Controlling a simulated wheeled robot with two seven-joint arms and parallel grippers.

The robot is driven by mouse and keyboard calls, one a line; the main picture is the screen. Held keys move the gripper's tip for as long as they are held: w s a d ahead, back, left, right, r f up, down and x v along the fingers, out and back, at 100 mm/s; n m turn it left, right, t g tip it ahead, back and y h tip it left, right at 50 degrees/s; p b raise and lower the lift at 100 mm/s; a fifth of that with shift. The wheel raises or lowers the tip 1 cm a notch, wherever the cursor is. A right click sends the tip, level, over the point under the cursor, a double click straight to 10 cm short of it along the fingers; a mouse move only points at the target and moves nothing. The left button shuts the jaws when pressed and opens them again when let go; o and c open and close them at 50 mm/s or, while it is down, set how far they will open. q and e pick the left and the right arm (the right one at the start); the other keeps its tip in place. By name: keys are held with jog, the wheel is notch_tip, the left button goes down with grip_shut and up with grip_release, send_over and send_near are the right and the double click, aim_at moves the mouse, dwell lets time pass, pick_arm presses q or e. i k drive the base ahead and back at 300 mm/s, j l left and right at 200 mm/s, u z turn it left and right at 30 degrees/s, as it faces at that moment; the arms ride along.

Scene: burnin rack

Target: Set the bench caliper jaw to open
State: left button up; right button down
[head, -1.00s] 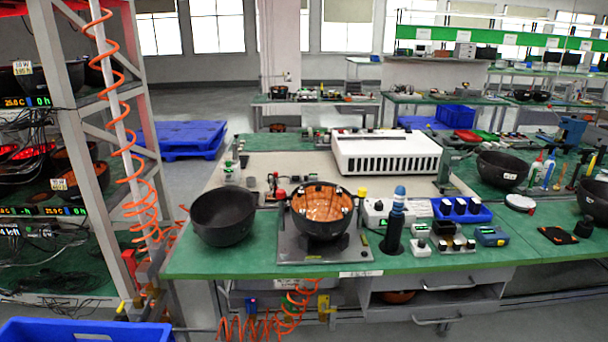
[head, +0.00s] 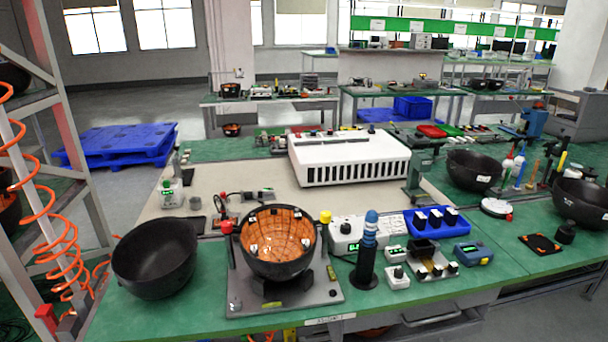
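I cannot single out the bench caliper or its jaw for sure at this size. A green upright bench tool (head: 420,176) stands to the right of the white slotted machine; whether it has a jaw, open or shut, is too small to tell. A small blue-grey device with a display (head: 473,253) lies at the right front of the green bench. A small white device with a green display (head: 169,193) stands at the left on the beige mat. Neither of my grippers shows in the head view.
A black bowl (head: 155,258) and an orange-lined bowl on a fixture (head: 278,243) stand at the bench's front. A white slotted machine (head: 350,158) sits behind. A blue tray (head: 437,221) is to the right. A rack (head: 62,172) with an orange coiled hose borders the left.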

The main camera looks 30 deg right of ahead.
aim_at(260, 196)
jog(key=i+l+z, duration=0.25)
jog(key=i, duration=0.15)
jog(key=i+l+z, duration=0.2)
jog(key=i, duration=0.2)
jog(key=i+z, duration=0.25)
jog(key=i, duration=0.15)
